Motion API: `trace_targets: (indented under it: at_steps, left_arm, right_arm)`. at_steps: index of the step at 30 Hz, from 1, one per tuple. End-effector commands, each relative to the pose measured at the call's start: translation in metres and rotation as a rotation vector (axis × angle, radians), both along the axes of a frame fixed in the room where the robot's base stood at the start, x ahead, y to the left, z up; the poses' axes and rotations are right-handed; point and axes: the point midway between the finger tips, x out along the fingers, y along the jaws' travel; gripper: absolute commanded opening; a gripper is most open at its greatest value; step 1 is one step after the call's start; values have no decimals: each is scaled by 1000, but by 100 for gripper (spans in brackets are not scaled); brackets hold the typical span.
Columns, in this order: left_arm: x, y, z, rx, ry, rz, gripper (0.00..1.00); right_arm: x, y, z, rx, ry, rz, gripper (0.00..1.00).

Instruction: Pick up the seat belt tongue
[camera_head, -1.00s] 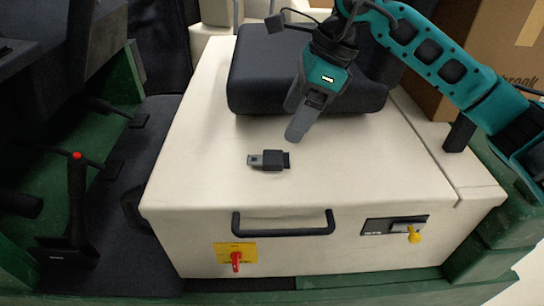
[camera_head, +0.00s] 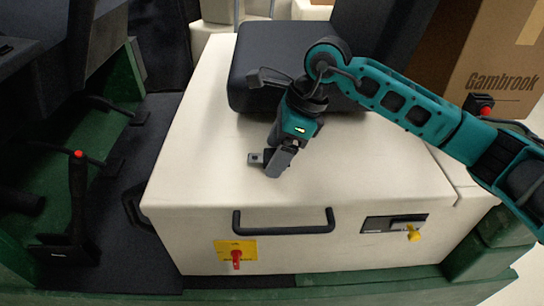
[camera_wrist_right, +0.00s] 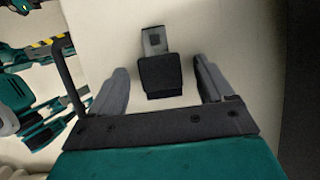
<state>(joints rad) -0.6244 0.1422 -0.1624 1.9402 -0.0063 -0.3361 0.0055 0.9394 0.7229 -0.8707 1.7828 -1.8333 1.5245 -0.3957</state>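The seat belt tongue (camera_wrist_right: 158,75) is a small dark block with a grey metal plate, lying flat on the cream cover. In the head view only its plate end (camera_head: 256,158) shows clearly, as my right gripper hides most of it. My right gripper (camera_head: 273,165) is over the tongue. In the right wrist view the two grey fingers (camera_wrist_right: 168,88) are spread apart, one on each side of the tongue's dark body, with clear gaps and no contact. My left gripper is not seen in either view.
The cream cover (camera_head: 190,185) has a black handle (camera_head: 284,229) on its front, with a red switch (camera_head: 236,258) and a yellow key (camera_head: 413,234) near it. A dark seat cushion (camera_head: 262,60) stands behind. A cardboard box (camera_head: 495,70) is at the back right.

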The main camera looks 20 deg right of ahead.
Motion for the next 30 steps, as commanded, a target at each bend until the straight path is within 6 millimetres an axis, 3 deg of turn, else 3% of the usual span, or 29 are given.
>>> trace_targets:
  at_steps: [2,19,30]
  left_arm:
    - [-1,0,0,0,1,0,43]
    - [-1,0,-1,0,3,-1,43]
    - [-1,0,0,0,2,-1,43]
  right_arm:
    - [0,0,0,0,0,0,74]
    - [0,0,1,0,-1,0,20]
    - [1,0,7,1,-4,0,18]
